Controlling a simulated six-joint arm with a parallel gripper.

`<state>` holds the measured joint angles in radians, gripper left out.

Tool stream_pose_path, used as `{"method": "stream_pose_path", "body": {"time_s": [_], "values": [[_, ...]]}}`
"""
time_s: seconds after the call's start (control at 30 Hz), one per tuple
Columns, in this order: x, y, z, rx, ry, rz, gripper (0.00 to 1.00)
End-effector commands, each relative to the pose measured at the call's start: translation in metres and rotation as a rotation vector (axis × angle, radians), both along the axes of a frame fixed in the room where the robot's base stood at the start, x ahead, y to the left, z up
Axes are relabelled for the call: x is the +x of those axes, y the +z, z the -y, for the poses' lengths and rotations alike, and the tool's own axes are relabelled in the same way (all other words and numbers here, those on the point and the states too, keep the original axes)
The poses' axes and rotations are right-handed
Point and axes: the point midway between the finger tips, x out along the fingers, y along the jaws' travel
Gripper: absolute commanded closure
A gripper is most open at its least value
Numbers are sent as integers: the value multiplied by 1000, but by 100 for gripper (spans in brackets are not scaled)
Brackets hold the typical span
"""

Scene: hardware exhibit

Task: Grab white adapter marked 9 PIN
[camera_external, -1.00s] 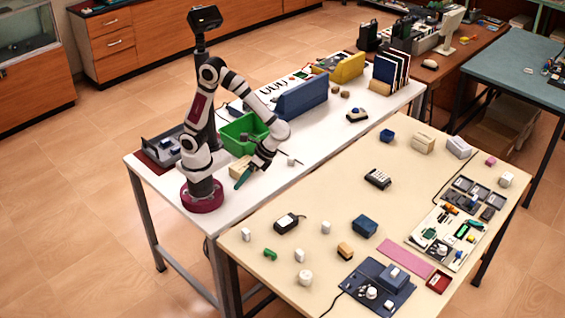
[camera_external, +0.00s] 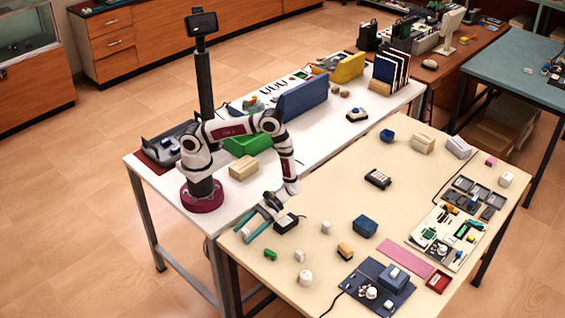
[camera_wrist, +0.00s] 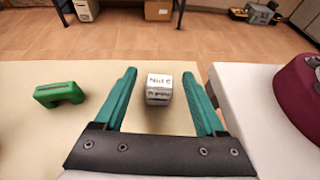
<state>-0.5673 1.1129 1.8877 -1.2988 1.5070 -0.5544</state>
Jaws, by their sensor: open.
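The white adapter (camera_wrist: 158,89) stands on the cream table between my two teal fingers in the wrist view. Dark lettering on its top appears upside down and seems to include "PIN". It also shows in the external view (camera_external: 245,232), partly covered by the fingers. My gripper (camera_wrist: 159,73) is open, with a finger on each side of the adapter and visible gaps to both. In the external view my gripper (camera_external: 243,236) is low over the table's left corner. How far the fingertips are above the tabletop is hard to tell.
A green bracket (camera_wrist: 60,94) lies left of the fingers in the wrist view. Small white pieces (camera_external: 299,256) stand nearby. The white table (camera_external: 235,197) borders the cream table.

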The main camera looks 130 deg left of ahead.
Motion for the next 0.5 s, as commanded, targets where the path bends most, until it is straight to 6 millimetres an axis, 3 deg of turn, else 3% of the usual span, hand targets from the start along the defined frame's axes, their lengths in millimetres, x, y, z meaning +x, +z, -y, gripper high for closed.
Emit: {"method": "stream_pose_path", "body": {"time_s": [0.17, 0.4, 0.5], "values": [[-3, -12, 27, 0, -1, -2, 28], [-3, -14, 30, 2, -1, 0, 28], [-3, -13, 30, 2, -1, 0, 45]]}}
